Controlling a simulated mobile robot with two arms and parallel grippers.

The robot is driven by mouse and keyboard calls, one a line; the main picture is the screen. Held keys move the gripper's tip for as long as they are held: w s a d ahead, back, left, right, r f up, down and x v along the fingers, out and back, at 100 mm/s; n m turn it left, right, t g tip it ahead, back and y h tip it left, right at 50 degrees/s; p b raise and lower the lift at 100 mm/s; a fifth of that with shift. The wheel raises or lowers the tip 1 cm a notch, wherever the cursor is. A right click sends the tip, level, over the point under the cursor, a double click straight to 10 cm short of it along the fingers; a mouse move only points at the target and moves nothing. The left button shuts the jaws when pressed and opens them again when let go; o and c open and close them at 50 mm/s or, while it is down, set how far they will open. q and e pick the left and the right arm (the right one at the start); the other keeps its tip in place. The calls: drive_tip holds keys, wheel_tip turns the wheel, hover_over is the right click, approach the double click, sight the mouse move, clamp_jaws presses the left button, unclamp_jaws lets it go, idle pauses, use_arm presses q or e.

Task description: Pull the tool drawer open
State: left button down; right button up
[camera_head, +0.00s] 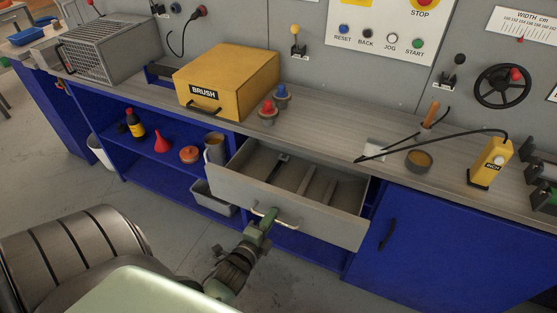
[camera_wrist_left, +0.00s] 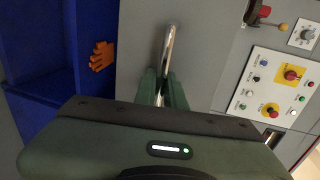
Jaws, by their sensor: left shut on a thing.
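The grey tool drawer (camera_head: 300,211) is pulled out from under the worktop in the head view, and its inside with dividers and a few items shows. Its metal bar handle (camera_head: 285,220) is on the front panel. My left gripper (camera_head: 267,216) is shut on the handle, at its left part in the head view. In the left wrist view the green fingers (camera_wrist_left: 163,88) close around the handle (camera_wrist_left: 169,45), with the grey drawer front (camera_wrist_left: 142,40) behind. My right gripper is not in view.
A blue cabinet door (camera_head: 430,245) stands right of the drawer. An open blue shelf (camera_head: 160,178) with a bottle, funnel and jug lies left. The worktop (camera_head: 330,145) holds a yellow BRUSH box (camera_head: 228,80) and a yellow handset (camera_head: 490,163).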

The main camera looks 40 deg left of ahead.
use_arm(q)
drive_tip(key=shift+f+v, duration=0.15)
drive_tip(key=shift+v, duration=0.55)
drive_tip(key=shift+f+v, duration=0.15)
drive_tip(key=shift+v, duration=0.55)
drive_tip(key=c, duration=1.8)
unclamp_jaws()
drive_tip(key=v, duration=0.8)
drive_tip(key=shift+f, duration=0.1)
